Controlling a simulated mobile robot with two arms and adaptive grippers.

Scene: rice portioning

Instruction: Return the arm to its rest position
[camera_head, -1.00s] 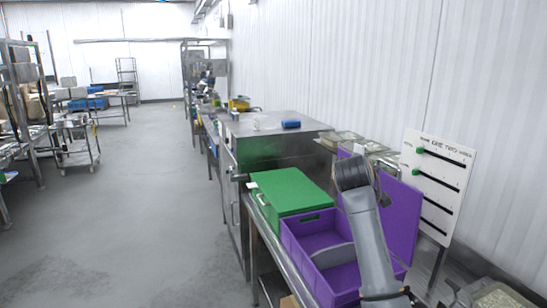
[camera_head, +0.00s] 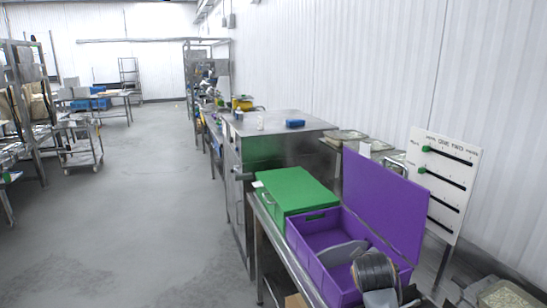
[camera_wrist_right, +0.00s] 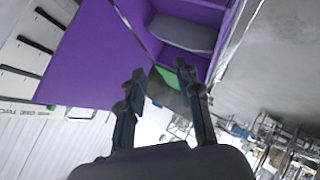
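My right arm shows in the head view as a dark round joint and a grey link at the lower right, in front of the purple crate (camera_head: 305,250). My right gripper (camera_wrist_right: 164,82) shows in the right wrist view with its two fingers apart and nothing held between them. Beyond the fingers are the crate's purple panel (camera_wrist_right: 92,58) and a grey piece (camera_wrist_right: 185,32) inside the crate. A small green patch shows behind the fingertips. The right fingers cannot be made out in the head view. My left gripper is in neither view.
A green box (camera_head: 292,188) stands behind the crate on the metal bench, before a steel cabinet (camera_head: 275,130). A white slider board (camera_head: 440,185) stands to the right by the wall. A tray (camera_head: 500,298) sits at lower right.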

